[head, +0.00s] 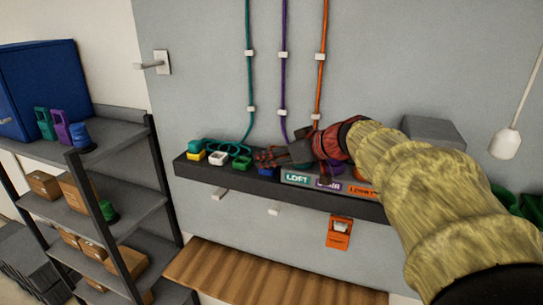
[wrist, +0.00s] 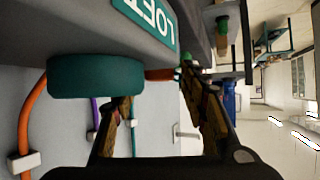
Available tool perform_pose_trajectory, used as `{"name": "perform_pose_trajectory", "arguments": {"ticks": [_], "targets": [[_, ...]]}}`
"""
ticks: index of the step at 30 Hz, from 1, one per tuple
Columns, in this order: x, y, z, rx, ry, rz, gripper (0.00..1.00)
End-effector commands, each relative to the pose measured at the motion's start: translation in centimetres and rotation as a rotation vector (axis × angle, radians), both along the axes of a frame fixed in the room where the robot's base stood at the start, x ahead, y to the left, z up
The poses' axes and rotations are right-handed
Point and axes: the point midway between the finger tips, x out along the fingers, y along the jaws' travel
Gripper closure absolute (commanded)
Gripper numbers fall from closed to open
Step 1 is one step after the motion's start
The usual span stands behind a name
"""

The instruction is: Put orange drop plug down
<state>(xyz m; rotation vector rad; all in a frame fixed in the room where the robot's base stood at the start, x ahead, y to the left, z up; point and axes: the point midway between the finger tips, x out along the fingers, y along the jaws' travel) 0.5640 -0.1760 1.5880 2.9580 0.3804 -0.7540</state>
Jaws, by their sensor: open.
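The orange cable (head: 321,75) runs down the wall and passes behind my arm in the head view. In the wrist view the orange cable (wrist: 33,125) runs behind a teal rounded block, and a short orange-brown piece (wrist: 160,74) shows beyond it near my fingertips. I cannot tell whether that piece is the orange drop plug. My gripper (head: 268,158) is over the dark shelf, left of the LOFT label. Its fingers also show in the wrist view (wrist: 158,88), spread apart, with nothing clearly held between them.
The dark wall shelf (head: 232,176) carries a yellow-and-teal item (head: 195,152), a white socket block (head: 218,158) and a green one (head: 242,162). The teal block (wrist: 95,77) sits close to my fingers. A grey rack (head: 125,195) with boxes stands left; an orange holder (head: 339,232) hangs below.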

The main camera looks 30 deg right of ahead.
Motion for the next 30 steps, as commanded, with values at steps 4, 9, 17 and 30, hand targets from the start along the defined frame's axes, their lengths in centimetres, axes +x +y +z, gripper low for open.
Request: {"name": "perform_pose_trajectory", "arguments": {"ticks": [4,9,17,30], "targets": [[0.0,0.0,0.0,0.000,0.000,0.000,0.55],[0.0,0.0,0.1,0.000,0.000,0.000,0.55],[-1.5,-0.5,1.4,-0.003,-0.005,-0.003,0.55],[-8.9,-2.4,5.4,0.000,-0.001,-0.003,0.55]]}}
